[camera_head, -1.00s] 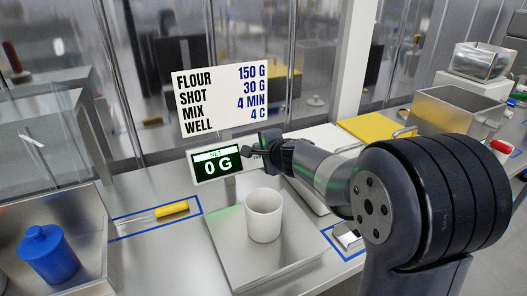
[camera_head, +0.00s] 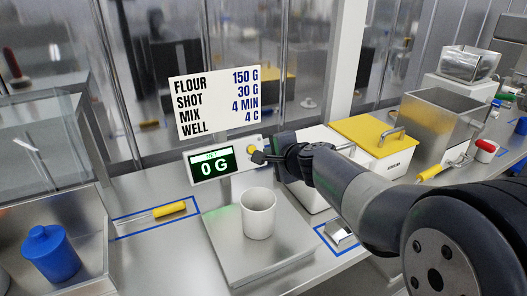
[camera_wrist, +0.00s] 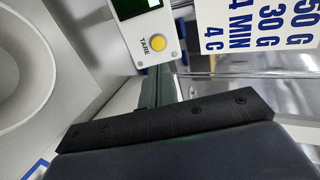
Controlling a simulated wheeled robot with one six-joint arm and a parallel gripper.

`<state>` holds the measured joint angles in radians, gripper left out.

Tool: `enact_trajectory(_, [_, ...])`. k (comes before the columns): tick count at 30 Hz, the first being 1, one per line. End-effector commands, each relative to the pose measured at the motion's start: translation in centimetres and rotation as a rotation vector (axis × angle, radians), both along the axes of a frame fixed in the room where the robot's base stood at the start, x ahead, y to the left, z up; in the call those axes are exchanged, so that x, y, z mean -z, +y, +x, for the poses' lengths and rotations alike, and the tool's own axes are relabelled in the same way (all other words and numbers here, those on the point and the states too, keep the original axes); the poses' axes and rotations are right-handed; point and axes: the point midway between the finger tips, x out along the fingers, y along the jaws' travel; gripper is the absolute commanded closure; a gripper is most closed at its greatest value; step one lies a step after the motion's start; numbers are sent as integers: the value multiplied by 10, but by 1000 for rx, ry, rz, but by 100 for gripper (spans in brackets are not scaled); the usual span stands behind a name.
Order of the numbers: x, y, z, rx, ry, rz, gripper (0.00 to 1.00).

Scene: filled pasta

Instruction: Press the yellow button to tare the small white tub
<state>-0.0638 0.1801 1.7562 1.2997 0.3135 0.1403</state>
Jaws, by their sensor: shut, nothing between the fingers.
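The small white tub (camera_head: 258,213) stands upright on the steel scale plate (camera_head: 225,240); part of its rim shows in the wrist view (camera_wrist: 62,75). Behind it, the scale's display panel (camera_head: 210,163) reads 0 G. The yellow button (camera_wrist: 158,43) sits on this panel beside the word TARE; in the head view it is a small yellow spot (camera_head: 251,149) at the panel's right end. My gripper (camera_head: 259,157) is shut and empty, just right of and below the button in the head view. In the wrist view the fingers (camera_wrist: 163,88) appear apart from the button.
A sign (camera_head: 217,103) stands behind the display. A yellow-handled tool (camera_head: 168,209) and a blue lidded jar (camera_head: 49,254) are at left. A yellow-lidded container (camera_head: 372,133) and a steel bin (camera_head: 447,115) stand right, behind my arm.

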Motion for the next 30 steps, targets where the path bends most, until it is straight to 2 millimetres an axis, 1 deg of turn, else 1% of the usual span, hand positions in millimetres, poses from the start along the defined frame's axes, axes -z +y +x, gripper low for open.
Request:
enact_trajectory(1, [-5,-3,-7,1,-3,-2,100])
enact_trajectory(3, [-8,-7,-15,1,-1,0,100])
enact_trajectory(9, [-14,-12,-28,0,1,0,100])
enact_trajectory(14, [-15,-13,-30,0,1,-1,100])
enact_trajectory(30, [-13,-12,-28,-1,2,0,100])
